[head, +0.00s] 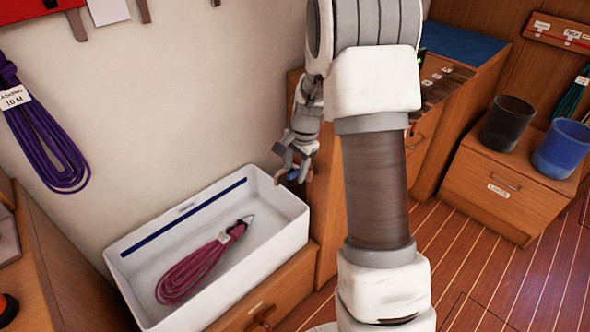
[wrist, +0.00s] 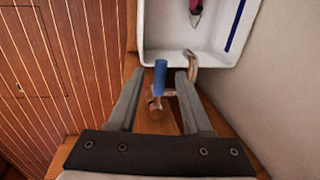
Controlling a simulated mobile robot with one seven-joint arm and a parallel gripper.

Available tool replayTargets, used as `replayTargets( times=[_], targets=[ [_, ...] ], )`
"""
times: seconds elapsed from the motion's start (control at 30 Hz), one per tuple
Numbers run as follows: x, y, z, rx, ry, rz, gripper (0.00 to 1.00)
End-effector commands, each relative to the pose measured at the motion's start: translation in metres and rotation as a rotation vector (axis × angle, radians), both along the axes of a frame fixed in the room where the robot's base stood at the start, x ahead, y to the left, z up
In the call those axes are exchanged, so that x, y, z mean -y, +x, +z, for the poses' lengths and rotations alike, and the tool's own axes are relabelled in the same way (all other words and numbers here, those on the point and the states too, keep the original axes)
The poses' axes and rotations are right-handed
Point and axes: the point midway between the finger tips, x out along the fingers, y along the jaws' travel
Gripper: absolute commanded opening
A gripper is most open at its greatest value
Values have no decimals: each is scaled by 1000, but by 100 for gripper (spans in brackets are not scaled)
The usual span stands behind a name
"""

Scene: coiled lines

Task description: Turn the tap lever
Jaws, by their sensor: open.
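The tap has a blue lever (wrist: 160,78), a copper-coloured body (wrist: 155,107) and a curved spout (wrist: 191,68) over the edge of the white basin (wrist: 147,38). My gripper (wrist: 160,74) is open, with one finger on each side of the lever in the wrist view. A gap shows on both sides, so neither finger appears to touch it. How deep the lever sits between the fingers I cannot tell. In the head view my gripper (head: 292,166) is at the basin's far right corner and hides most of the tap; a little blue of the lever shows.
A coiled magenta rope (head: 195,270) lies in the basin. A purple rope (head: 45,140) hangs on the wall at left. Wooden cabinets stand right of my arm, with a dark bucket (head: 508,125) and a blue bucket (head: 562,150) on one. The plank floor is clear.

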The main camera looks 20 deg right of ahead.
Motion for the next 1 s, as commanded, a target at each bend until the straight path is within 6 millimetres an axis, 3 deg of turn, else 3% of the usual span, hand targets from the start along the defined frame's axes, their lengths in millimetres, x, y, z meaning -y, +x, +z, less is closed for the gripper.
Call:
replayTargets(
  times=[0.17, 0.4, 0.47, 1.0],
  targets=[
    [0, 0, 0, 0, 0, 0, 49],
    [0, 0, 1, 0, 0, 0, 8],
    [0, 0, 1, 0, 0, 0, 0],
    [0, 0, 1, 1, 0, 0, 0]
  ],
)
